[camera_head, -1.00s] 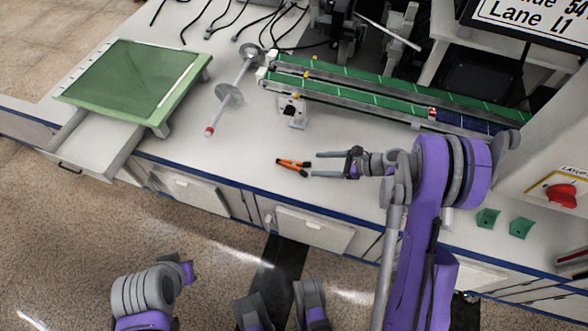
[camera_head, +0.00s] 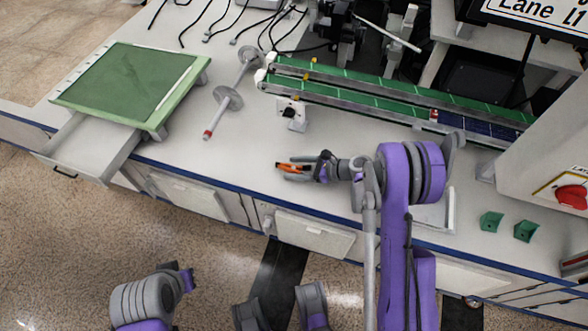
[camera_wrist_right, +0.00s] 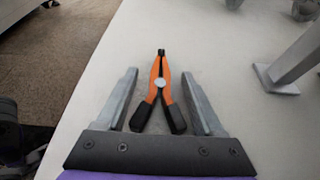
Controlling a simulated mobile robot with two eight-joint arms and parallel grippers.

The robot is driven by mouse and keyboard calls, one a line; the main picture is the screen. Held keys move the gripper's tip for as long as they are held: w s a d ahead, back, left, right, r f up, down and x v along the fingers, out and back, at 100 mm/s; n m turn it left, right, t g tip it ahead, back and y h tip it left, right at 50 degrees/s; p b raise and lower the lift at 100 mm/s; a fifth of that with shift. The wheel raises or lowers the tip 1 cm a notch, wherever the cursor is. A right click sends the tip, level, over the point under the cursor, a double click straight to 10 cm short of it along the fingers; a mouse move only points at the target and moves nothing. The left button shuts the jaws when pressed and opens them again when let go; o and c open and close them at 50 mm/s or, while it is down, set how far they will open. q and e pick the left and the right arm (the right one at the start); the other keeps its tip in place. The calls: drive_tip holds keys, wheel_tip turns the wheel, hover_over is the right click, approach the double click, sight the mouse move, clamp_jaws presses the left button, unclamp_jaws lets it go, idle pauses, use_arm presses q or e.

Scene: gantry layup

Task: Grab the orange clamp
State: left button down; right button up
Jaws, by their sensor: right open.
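The orange clamp (camera_head: 291,168) lies on the white bench top near its front edge. In the right wrist view the clamp (camera_wrist_right: 164,82) has an orange body, black handles and a dark tip pointing away from me. My right gripper (camera_head: 293,168) is open, with one finger on each side of the clamp. The wrist view shows my right gripper (camera_wrist_right: 160,100) with gaps between both fingers and the clamp. The black handles lie near the gripper's palm. My left gripper cannot be made out; only part of what looks like my left arm shows at the lower left.
A green-topped frame (camera_head: 130,80) and an open drawer (camera_head: 85,150) are at the left. Green conveyor rails (camera_head: 365,100) run behind the clamp, with a small bracket (camera_head: 293,113) in front. Two green blocks (camera_head: 508,225) sit at the right.

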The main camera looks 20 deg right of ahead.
drive_tip(key=shift+w+a+f, duration=0.1)
drive_tip(key=shift+w+a, duration=0.05)
drive_tip(key=shift+a, duration=0.05)
clamp_jaws()
idle(0.4)
